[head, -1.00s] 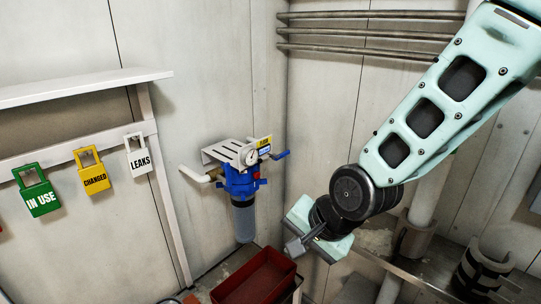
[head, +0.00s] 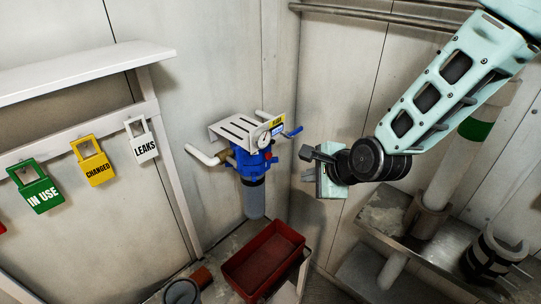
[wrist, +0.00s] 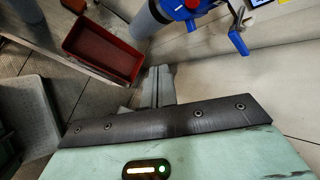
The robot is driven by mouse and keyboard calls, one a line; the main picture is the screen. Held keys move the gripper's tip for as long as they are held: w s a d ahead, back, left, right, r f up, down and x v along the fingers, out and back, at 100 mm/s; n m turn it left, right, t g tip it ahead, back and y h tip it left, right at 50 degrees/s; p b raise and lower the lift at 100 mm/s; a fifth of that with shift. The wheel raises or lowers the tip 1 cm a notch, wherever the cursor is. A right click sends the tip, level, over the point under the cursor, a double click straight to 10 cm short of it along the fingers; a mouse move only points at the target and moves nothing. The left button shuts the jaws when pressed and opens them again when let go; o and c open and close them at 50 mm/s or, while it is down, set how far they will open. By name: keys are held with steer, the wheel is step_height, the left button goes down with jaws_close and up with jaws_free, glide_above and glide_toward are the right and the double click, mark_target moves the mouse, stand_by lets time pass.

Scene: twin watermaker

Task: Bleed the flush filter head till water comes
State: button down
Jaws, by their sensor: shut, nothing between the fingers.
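The flush filter head (head: 251,160) is blue and hangs under a slotted metal bracket on the wall, with a grey bowl (head: 255,199) below it. A round gauge (head: 262,139) and a yellow label are at its top. A small red part (head: 268,156) sits on the front of the head, and a blue lever handle (head: 293,132) sticks out to the right. In the wrist view the head (wrist: 187,8) and the blue handle (wrist: 239,38) show at the top. My gripper (head: 310,155) is shut and empty, a short way right of the head, touching nothing. Its fingers show in the wrist view (wrist: 158,80).
A red tray (head: 265,262) stands on a bench below the filter. A grey cup (head: 181,292) is to its left. Green, yellow and white tags (head: 142,141) hang at left under a shelf. Pipes and a metal ledge (head: 390,225) lie at right.

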steer(key=w+a, duration=0.5)
steer(key=a, duration=0.1)
steer(key=shift+w+a+p, duration=0.15)
steer(key=shift+a+p, duration=0.2)
steer(key=shift+a, duration=0.05)
steer(key=shift+a, duration=0.1)
stand_by(1.8)
steer(key=shift+w+a, duration=0.25)
steer(key=shift+w+a, duration=0.3)
steer(key=shift+a, duration=0.05)
stand_by(0.9)
steer(key=shift+s, duration=0.1)
steer(key=shift+s+d+b, duration=0.5)
steer(key=shift+d, duration=0.15)
steer(key=s+d+b, duration=0.1)
steer(key=d, duration=0.1)
steer(key=s+d, duration=0.2)
steer(key=shift+b, duration=0.35)
